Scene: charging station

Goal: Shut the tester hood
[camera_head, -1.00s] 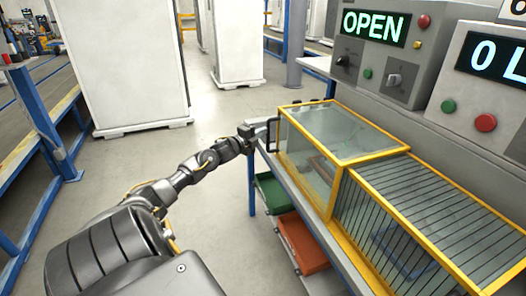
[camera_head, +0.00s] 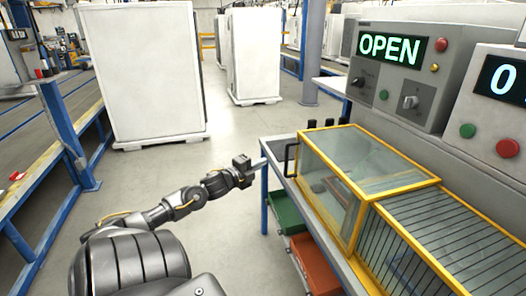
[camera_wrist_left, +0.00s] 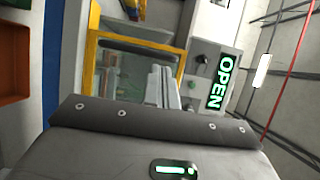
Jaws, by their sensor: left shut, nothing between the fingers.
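The tester hood (camera_head: 352,160) is a clear box with a yellow frame on the bench at right in the head view. The display (camera_head: 391,47) above reads OPEN. My left gripper (camera_head: 257,164) is shut and empty, just left of the handle, with a small gap in the picture. The left wrist view shows yellow framing and glass (camera_wrist_left: 133,75) and the OPEN display (camera_wrist_left: 222,82), turned sideways. My right gripper is out of view.
A second control box (camera_head: 490,110) stands at right. Green (camera_head: 286,212) and orange-red (camera_head: 315,262) bins sit under the bench edge. White cabinets (camera_head: 143,75) stand behind, and a blue-framed bench (camera_head: 60,120) is at left. The floor between is clear.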

